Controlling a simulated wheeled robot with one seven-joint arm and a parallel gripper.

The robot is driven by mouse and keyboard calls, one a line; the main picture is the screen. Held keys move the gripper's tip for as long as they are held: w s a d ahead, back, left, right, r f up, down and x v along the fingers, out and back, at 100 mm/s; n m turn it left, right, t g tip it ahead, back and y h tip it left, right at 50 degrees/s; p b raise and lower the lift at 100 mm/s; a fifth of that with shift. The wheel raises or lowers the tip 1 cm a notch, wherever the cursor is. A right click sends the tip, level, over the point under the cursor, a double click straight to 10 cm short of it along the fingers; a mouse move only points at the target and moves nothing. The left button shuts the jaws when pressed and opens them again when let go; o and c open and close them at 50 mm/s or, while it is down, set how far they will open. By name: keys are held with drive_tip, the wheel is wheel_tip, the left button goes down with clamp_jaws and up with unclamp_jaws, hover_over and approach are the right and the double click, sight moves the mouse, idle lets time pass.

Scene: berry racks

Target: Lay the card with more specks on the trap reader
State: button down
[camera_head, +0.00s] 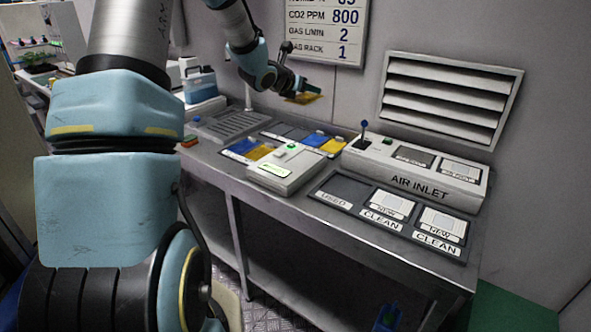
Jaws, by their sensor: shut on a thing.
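My gripper (297,90) is in the air above the back of the bench, near the wall. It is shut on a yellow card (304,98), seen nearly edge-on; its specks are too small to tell. Below it on the bench stands a pale box-shaped device with a green light and a lit label, which looks like the trap reader (287,176). Yellow and blue flat pieces lie left of it (259,152) and behind it (333,146). I cannot tell which of them are cards, nor see specks on them.
The air inlet box (420,186) with a small lever stands at the back right. In front of it lies a row of panels (364,207) marked USED and CLEAN. A slotted grey rack (235,123) and a blue-and-white container (200,84) stand at the left. A louvred vent is on the wall.

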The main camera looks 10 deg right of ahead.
drive_tip(key=b, duration=0.7)
hover_over(308, 157)
wheel_tip(308, 157, down, 9)
wheel_tip(308, 157, down, 11)
drive_tip(key=shift+w+f, duration=0.1)
drive_tip(key=c, duration=0.5)
unclamp_jaws()
